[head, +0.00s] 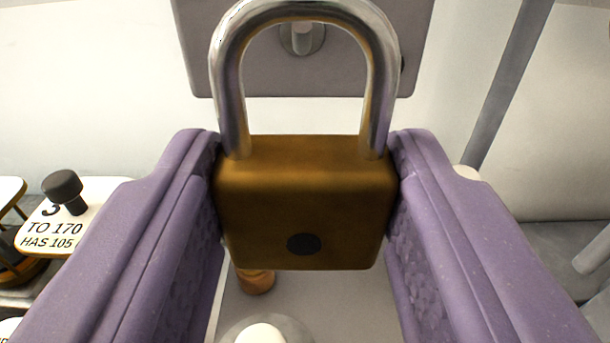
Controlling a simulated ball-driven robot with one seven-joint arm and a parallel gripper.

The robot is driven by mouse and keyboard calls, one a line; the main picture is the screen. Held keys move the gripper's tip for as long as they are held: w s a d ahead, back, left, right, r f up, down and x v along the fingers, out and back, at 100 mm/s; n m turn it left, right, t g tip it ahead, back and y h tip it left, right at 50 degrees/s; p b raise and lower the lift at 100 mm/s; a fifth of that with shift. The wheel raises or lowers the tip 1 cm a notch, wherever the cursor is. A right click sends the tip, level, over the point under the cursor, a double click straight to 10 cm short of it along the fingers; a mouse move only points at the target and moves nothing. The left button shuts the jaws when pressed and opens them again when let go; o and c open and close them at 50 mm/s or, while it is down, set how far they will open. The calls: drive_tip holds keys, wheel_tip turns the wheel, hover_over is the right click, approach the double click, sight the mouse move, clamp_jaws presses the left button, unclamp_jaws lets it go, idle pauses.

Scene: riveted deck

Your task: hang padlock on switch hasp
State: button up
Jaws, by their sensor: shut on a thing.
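A brass padlock (305,200) with a silver shackle (226,85) is upright in the middle of the head view, shackle upward. My gripper (308,205) has two purple fingers, shut on the left and right sides of the padlock body. A dark round spot shows low on the body's near face. Behind the shackle is a grey plate or box (305,75) on the wall, with a round metal fitting (302,38) seen through the shackle loop. I cannot tell whether this fitting is the switch hasp. The shackle overlaps the plate in view; I cannot tell the gap between them.
At left is a white sign (95,225) reading "TO 170 HAS 105", with a black knob (63,187) in front. Below the padlock are an orange-brown cylinder (257,281) and a white rounded object (260,333). A grey post (508,85) slants at right.

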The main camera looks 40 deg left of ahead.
drive_tip(key=shift+f+b+x, duration=0.25)
drive_tip(key=shift+b+x, duration=0.2)
drive_tip(key=shift+x, duration=1)
drive_tip(key=shift+f+b+x, duration=0.2)
drive_tip(key=shift+b+x, duration=0.3)
drive_tip(key=shift+x, duration=0.9)
drive_tip(key=shift+f+b+x, duration=0.25)
drive_tip(key=shift+b+x, duration=0.2)
drive_tip(key=shift+x, duration=1)
drive_tip(key=o, duration=1.3)
drive_tip(key=shift+s, duration=0.1)
